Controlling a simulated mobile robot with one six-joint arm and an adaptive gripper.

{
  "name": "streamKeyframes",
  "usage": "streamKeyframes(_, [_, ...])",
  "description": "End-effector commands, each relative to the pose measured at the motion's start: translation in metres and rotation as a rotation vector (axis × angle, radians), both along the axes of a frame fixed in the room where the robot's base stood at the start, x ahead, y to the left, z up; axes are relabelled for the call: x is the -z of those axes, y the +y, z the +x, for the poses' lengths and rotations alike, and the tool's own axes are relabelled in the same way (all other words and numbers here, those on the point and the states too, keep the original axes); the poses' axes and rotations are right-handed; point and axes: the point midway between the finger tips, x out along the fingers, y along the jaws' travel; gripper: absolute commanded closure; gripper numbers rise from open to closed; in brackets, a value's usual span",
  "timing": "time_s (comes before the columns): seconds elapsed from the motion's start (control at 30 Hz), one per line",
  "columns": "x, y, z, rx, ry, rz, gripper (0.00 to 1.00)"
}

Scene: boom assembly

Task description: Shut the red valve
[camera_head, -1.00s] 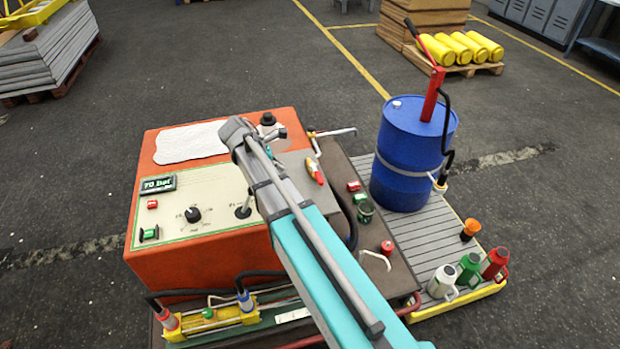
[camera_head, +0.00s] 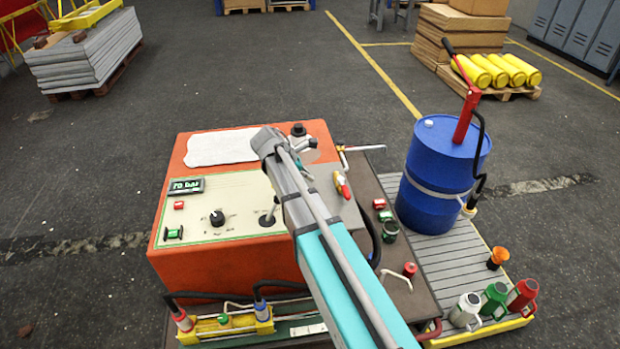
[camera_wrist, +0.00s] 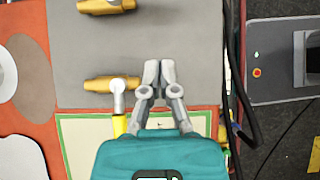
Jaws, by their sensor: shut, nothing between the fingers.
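A small red-and-yellow handle (camera_head: 341,185) sits on the grey panel at the right of the orange machine in the head view. I cannot tell for sure that it is the red valve. My gripper (camera_wrist: 160,68) is shut and empty in the wrist view, over the grey panel. Left of its fingers is a yellow valve body (camera_wrist: 96,85) with a whitish stem and a yellow lever (camera_wrist: 119,126). A second yellow valve body (camera_wrist: 104,6) is at the top edge. No red handle shows clearly there.
The orange machine (camera_head: 210,262) carries a control panel with a display (camera_head: 185,185) reading about 70 bar. A blue drum (camera_head: 435,165) with a red pump stands to its right. Dark hoses (camera_wrist: 238,70) run right of my gripper. Cans (camera_head: 523,293) stand at front right.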

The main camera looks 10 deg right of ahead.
Motion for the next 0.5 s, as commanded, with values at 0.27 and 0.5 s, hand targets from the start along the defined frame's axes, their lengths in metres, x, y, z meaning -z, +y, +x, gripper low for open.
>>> streamKeyframes(0.27, [0.024, -0.017, -0.002, 0.001, 0.0, 0.0, 1.0])
streamKeyframes(0.5, [0.042, -0.031, -0.003, 0.001, -0.001, 0.0, 1.0])
